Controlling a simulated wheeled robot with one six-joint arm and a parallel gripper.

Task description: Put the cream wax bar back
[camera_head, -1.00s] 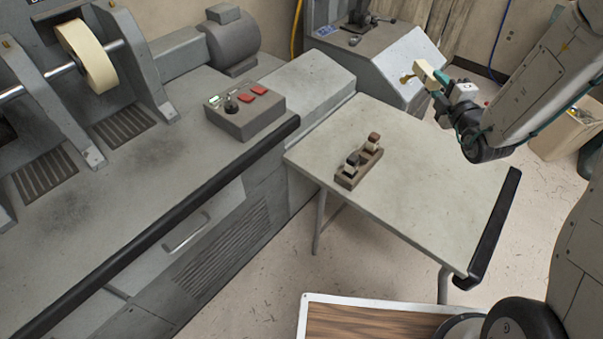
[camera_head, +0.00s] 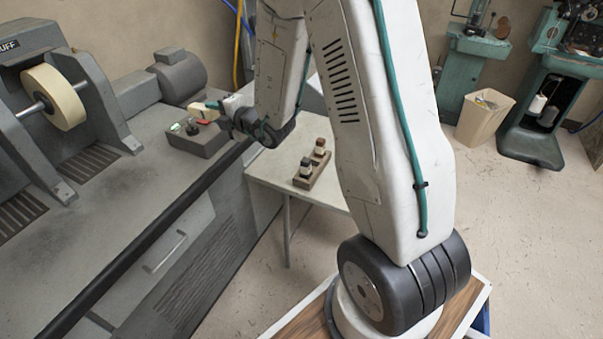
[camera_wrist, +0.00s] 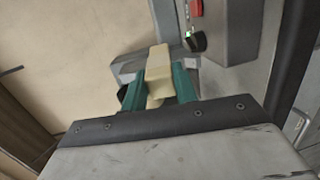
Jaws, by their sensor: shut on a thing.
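My gripper (camera_head: 212,105) is shut on the cream wax bar (camera_head: 197,107) and holds it near the control box on the grey bench. In the wrist view, the cream wax bar (camera_wrist: 158,70) is between the teal fingers (camera_wrist: 162,88), with one end sticking out past them. A small brown rack (camera_head: 312,172) stands on the side table (camera_head: 265,170), to the right of my gripper in the head view. It holds a dark bar (camera_head: 305,165) at the near end and a brown bar (camera_head: 320,146) at the far end.
The control box (camera_head: 200,138) with red buttons lies close below my gripper. A grinding machine with a cream wheel (camera_head: 54,97) and a motor (camera_head: 178,75) stand on the bench. My arm hides the table's right part. A bin (camera_head: 485,118) and green machines stand behind.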

